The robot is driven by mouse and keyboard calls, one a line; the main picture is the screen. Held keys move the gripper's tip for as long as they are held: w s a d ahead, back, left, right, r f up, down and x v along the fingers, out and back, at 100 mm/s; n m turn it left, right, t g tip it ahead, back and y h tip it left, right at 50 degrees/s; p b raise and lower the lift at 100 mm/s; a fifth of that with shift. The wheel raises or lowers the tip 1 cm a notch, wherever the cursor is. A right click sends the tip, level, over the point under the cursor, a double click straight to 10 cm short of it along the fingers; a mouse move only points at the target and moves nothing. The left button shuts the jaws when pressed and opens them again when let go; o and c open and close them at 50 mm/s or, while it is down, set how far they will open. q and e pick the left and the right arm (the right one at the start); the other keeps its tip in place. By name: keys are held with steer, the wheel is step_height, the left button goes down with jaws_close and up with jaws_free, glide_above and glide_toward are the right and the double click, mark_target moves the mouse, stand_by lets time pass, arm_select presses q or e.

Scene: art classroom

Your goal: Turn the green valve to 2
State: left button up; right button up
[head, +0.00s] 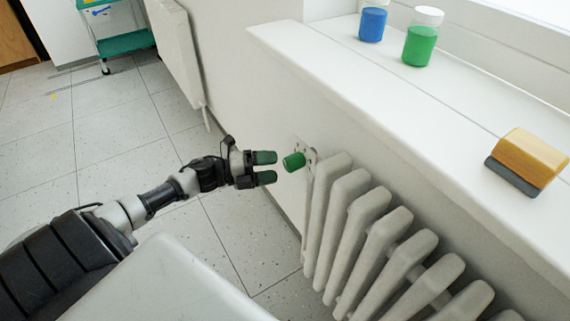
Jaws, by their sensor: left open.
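My right gripper does not show.
A white windowsill (440,150) runs above the radiator. It holds a blue jar (372,24), a green jar (420,45) and a yellow eraser block (531,157). A second radiator (175,45) and a teal cart (125,43) stand farther back.

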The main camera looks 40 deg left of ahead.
arm_select(q)
steer(key=v, duration=0.5)
steer(key=shift+s+a, duration=0.2)
steer(key=shift+a, duration=0.05)
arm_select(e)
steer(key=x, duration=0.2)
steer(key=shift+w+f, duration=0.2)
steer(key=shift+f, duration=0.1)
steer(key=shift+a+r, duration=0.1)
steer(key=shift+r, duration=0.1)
